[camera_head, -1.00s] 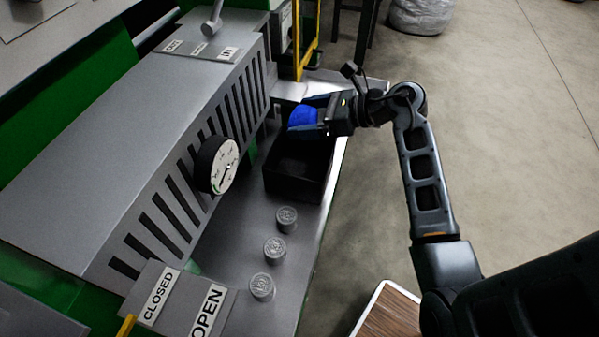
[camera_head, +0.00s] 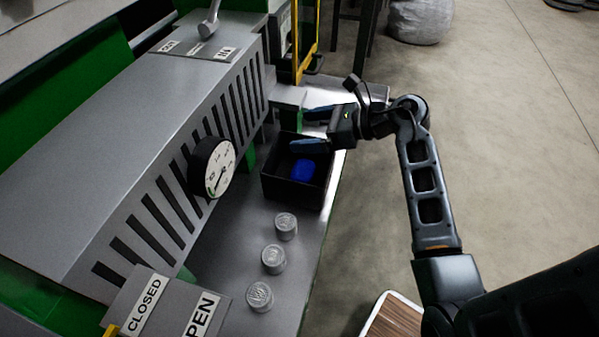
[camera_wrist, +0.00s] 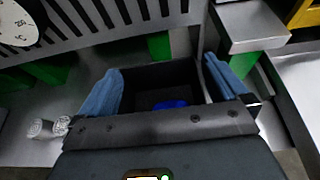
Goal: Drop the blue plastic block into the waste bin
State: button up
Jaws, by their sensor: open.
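The blue block (camera_head: 303,170) lies inside the black open-topped bin (camera_head: 284,190), near its right side. In the wrist view the block (camera_wrist: 171,104) shows low in the bin, partly hidden by my gripper's body. My gripper (camera_head: 306,128) is open and empty above the bin's far end. Its two blue fingers are spread wide, and in the wrist view they frame the bin (camera_wrist: 150,75) on both sides.
Several grey metal cylinders (camera_head: 273,258) stand on the metal table in front of the bin. A slatted grey machine with a round gauge (camera_head: 212,167) stands to the left. A yellow frame (camera_head: 305,45) rises behind.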

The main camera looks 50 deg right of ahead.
jog(key=v, duration=0.7)
dwell(0.4)
jog(key=s+a+r+m+t+y, duration=0.1)
jog(key=s+a+r+m+t, duration=0.15)
jog(key=a+m, duration=0.35)
jog(key=s+a+r+m+t, duration=0.2)
jog(key=a+r+m+t, duration=0.15)
jog(key=a, duration=0.55)
jog(key=s+a+r+m+t+y, duration=0.1)
jog(key=s+a+r+m+t, duration=0.15)
jog(key=a+r+m, duration=0.35)
jog(key=s+a+f+m+g+h+p, duration=0.1)
jog(key=s+f+m+g+h, duration=0.2)
jog(key=s+m, duration=0.5)
jog(key=s+a+f+m+g+h, duration=0.1)
jog(key=s+f+m+g+h, duration=0.2)
jog(key=s+m, duration=0.5)
jog(key=m, duration=0.8)
jog(key=shift+a+f+h+p, duration=0.2)
jog(key=shift+a+h+p, duration=0.1)
jog(key=shift+p, duration=0.05)
jog(key=shift+m, duration=0.25)
